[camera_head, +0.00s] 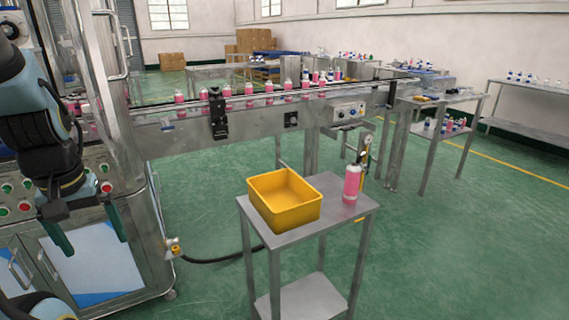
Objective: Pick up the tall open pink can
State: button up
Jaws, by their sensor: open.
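A tall pink can (352,187) stands upright on the right side of a small grey metal table (330,186). Its top is pale; I cannot tell whether it is open. A gauge-like tool (365,150) with a yellow part stands right behind it, and I cannot tell whether they touch. Several smaller-looking pink cans (249,90) stand in a row on the conveyor behind. My gripper (94,246) hangs at the left with its two teal fingers apart and nothing between them. It is far to the left of the small table and the pink can.
A yellow bin (285,200) sits on the small table, left of the can. A steel machine cabinet (82,262) with buttons stands behind my gripper. The conveyor (190,136) runs behind the table. Green floor is open around the table. A black hose (215,259) lies on the floor.

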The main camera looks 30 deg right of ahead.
aim_at(352, 180)
jog(key=l+u, duration=0.1)
jog(key=l, duration=2.25)
jog(key=k, duration=0.05)
